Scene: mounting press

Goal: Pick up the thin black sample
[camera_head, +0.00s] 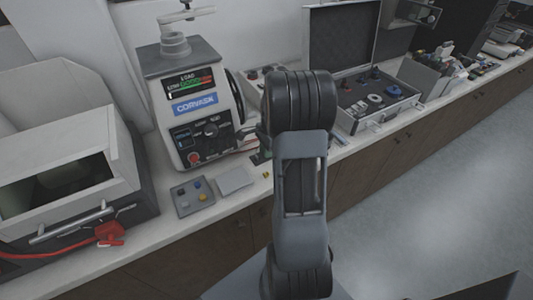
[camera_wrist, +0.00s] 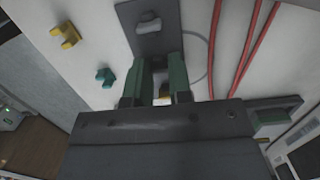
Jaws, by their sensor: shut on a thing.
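In the wrist view my gripper (camera_wrist: 162,62) has green fingers with a narrow gap between them. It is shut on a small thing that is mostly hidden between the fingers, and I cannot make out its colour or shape. Just beyond the fingertips is a dark grey plate (camera_wrist: 150,42) with a small whitish piece (camera_wrist: 148,20) on it. In the head view my own arm hides most of the gripper. I cannot pick out a thin black sample for certain in either view.
A yellow piece (camera_wrist: 65,37) and a teal piece (camera_wrist: 105,76) lie left of the fingers, and red cables (camera_wrist: 245,45) run at right. A grey tray (camera_head: 180,207) holds several small samples before the press (camera_head: 200,115). An open case (camera_head: 345,122) stands at right.

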